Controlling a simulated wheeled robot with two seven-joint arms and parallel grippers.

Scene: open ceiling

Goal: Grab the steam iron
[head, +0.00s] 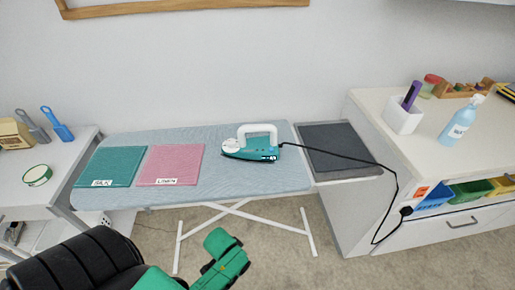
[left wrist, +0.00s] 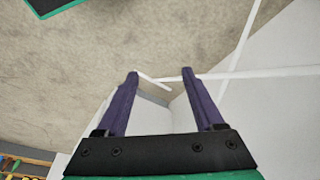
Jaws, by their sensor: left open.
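The teal steam iron (head: 252,145) with a white handle rests on the blue ironing board (head: 225,185), right of centre in the head view. Its black cord runs right to an outlet on the cabinet side. In the left wrist view my left gripper (left wrist: 160,74) is open, with two purple fingers apart and nothing between them. In the head view my left arm is low in front of the board, well short of the iron. The iron is not in the left wrist view. My right gripper is not in view.
A green silk cloth (head: 110,164) and a pink linen cloth (head: 171,161) lie on the board's left. A dark pad (head: 335,145) is right of the iron. A white cabinet (head: 362,190) stands right, holding a spray bottle (head: 461,121). A side table (head: 60,165) stands left.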

